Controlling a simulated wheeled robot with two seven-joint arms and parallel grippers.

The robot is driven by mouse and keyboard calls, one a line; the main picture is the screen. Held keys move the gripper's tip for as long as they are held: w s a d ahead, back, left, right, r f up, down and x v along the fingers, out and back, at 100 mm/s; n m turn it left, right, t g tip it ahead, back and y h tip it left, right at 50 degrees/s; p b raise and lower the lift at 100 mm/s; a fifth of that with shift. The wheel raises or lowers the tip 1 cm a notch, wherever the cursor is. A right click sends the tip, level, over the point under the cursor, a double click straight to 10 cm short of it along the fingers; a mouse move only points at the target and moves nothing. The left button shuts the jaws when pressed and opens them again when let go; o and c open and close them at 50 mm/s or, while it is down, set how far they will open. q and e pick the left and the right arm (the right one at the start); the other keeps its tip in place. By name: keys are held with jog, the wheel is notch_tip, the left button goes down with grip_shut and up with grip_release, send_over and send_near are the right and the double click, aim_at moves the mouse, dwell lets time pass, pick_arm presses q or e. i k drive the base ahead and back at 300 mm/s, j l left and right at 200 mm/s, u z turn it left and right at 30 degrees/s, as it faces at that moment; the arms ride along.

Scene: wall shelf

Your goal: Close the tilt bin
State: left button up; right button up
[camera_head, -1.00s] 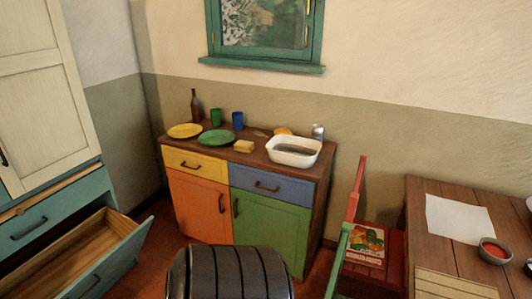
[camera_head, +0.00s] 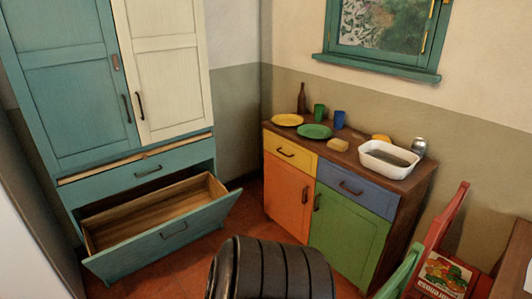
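The tilt bin (camera_head: 165,240) is the low teal front of the tall cabinet at the left. It stands open, with its front leaning outward and its wooden inside (camera_head: 150,212) showing. A dark handle (camera_head: 174,230) sits on the middle of its front. A shut teal drawer (camera_head: 148,169) lies directly above it. Neither of my grippers shows in the head view, so whether they are open or shut is hidden.
A colourful sideboard (camera_head: 340,218) with plates, cups and a white basin (camera_head: 388,158) stands against the far wall. A red and green chair (camera_head: 440,240) is at the lower right. Some red floor is clear between bin and sideboard.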

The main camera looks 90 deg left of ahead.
aim_at(121, 238)
jog(key=u, duration=3.55)
